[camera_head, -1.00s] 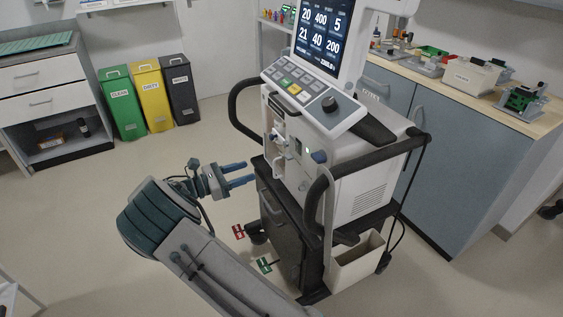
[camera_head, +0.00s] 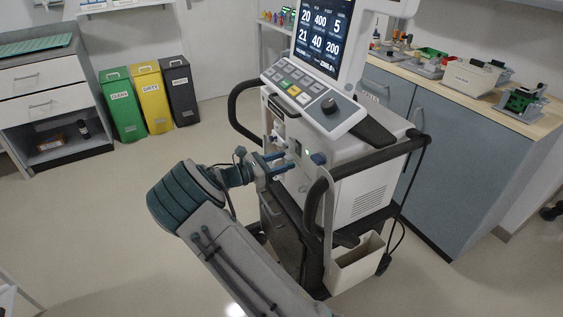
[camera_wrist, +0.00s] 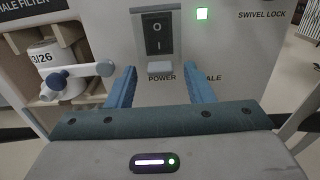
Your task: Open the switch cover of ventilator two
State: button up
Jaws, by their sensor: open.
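A small pale tab (camera_wrist: 160,73) sits at the frame's lower edge, above the word POWER. I cannot clearly tell a see-through cover from the frame. My gripper (camera_head: 286,161) is open and empty, facing the panel. In the wrist view its blue fingers (camera_wrist: 159,70) stand left and right of the tab, below the switch, seemingly apart from both.
A lit green lamp (camera_wrist: 202,13) is right of the switch. A filter recess with a white and blue fitting (camera_wrist: 72,75) lies to the left. Black handles (camera_head: 318,205) flank the ventilator. A cabinet (camera_head: 445,165) stands behind right.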

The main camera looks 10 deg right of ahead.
jog(key=shift+c, duration=0.4)
jog(key=c, duration=0.9)
jog(key=shift+r, duration=0.1)
jog(key=y+p, duration=0.1)
jog(key=p, duration=0.1)
jog(key=a+r+y+p, duration=0.1)
jog(key=shift+s+r+g+p, duration=0.15)
jog(key=shift+r+g+p, duration=0.05)
jog(key=shift+g+p, duration=0.15)
jog(key=shift+a+r+g+y+p, duration=0.1)
jog(key=shift+r+g+y+p, duration=1.1)
jog(key=shift+y+p, duration=1.9)
jog(key=shift+r+g+y+p, duration=0.35)
jog(key=shift+r+y+p, duration=1.9)
jog(key=shift+p, duration=1.45)
jog(key=shift+a+r+g+y+p, duration=0.1)
jog(key=shift+r+g+y+p, duration=0.95)
jog(key=shift+y+p, duration=2.2)
jog(key=shift+r+t, duration=0.2)
jog(key=shift+t, duration=0.05)
